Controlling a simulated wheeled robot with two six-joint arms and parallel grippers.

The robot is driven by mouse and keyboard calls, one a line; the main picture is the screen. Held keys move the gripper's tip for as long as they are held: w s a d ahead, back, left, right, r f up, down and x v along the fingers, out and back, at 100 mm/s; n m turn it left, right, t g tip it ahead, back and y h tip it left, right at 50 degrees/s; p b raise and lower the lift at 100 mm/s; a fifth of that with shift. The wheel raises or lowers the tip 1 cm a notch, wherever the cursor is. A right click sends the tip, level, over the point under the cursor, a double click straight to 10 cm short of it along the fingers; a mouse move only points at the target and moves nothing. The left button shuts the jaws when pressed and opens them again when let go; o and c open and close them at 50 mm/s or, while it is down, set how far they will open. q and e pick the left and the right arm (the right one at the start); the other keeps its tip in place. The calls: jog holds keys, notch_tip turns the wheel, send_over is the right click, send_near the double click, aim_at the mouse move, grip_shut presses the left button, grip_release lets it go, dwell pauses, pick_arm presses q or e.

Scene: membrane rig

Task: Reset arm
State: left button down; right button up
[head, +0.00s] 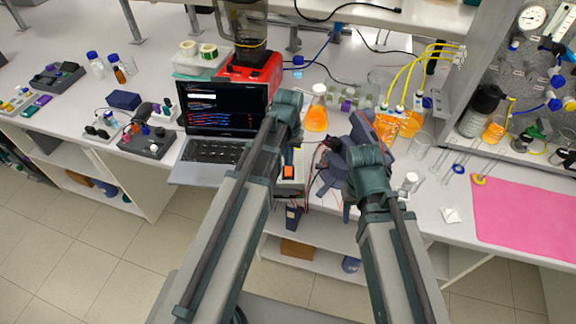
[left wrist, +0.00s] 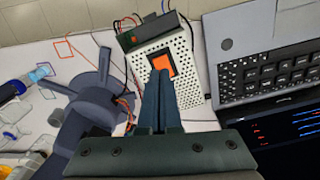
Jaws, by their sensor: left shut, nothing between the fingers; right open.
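A white perforated box (left wrist: 188,62) carries a square orange button (left wrist: 164,65). The button also shows in the head view (head: 288,171), near the table's front edge. My left gripper (left wrist: 161,78) is shut and empty. Its fingertips overlap the button's lower edge in the left wrist view; I cannot tell whether they touch it. In the head view my left gripper (head: 290,156) is just above the button. My right gripper (head: 368,168) is open, in front of a blue-grey rig with several arms (head: 345,150); its fingers are hard to make out. The rig also shows in the left wrist view (left wrist: 92,95).
An open laptop (head: 222,115) stands left of the box. An orange-filled flask (head: 316,110) and beakers stand behind the rig. A red-based machine (head: 250,68) stands behind the laptop. Thin wires run around the box. A pink mat (head: 525,215) lies at the right.

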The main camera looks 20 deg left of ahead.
pick_arm(q)
jog(key=shift+r+p, duration=0.65)
jog(key=shift+r, duration=0.25)
jog(key=s+d+f+m+b, duration=0.1)
jog(key=s+d+f+b, duration=0.2)
jog(key=s+d, duration=0.2)
jog(key=s+d+f+m+y+b, duration=0.1)
jog(key=s+d+f+m+b, duration=0.1)
jog(key=s+d, duration=0.3)
jog(key=s+f+b, duration=0.1)
jog(key=s, duration=0.3)
jog(key=shift+s+d, duration=0.15)
jog(key=shift+d, duration=0.1)
